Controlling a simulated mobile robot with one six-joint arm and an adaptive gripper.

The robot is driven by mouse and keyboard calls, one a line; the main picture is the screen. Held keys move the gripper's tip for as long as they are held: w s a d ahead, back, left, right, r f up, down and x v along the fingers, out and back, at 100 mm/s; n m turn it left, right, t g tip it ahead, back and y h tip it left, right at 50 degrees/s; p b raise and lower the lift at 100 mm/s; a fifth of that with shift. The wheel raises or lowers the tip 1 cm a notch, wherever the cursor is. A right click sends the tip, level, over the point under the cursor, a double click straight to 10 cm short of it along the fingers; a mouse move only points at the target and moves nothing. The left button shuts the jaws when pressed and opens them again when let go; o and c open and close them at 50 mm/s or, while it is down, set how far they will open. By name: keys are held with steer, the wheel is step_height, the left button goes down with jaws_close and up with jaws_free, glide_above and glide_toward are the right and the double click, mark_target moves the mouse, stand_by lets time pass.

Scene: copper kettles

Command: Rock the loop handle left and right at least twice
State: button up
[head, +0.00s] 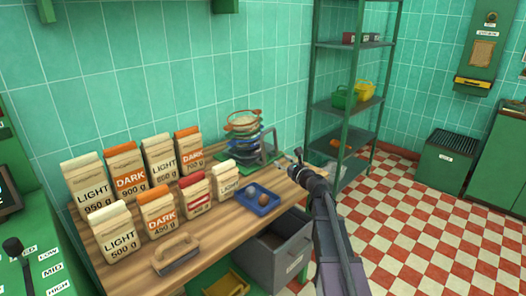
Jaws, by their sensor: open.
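A grey loop handle (275,140) stands upright at the right side of a stack of round sieves (242,125) at the far end of the wooden counter (150,222). The stack sits on a green base, and the sieves have coloured rims. My gripper (290,162) is just right of and below the loop handle in the picture. It is open, and I see nothing between its fingers. I cannot tell how far it is from the handle in depth. My arm comes up from the lower right.
Several coffee bags (130,175) stand along the counter. A green shelf rack (318,90) stands behind my arm. The checkered floor is clear.

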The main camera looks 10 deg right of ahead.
mark_target(264, 149)
steer(key=shift+w+a, duration=0.1)
steer(key=x, duration=1.3)
steer(key=shift+w+a, duration=0.15)
steer(key=shift+w, duration=0.1)
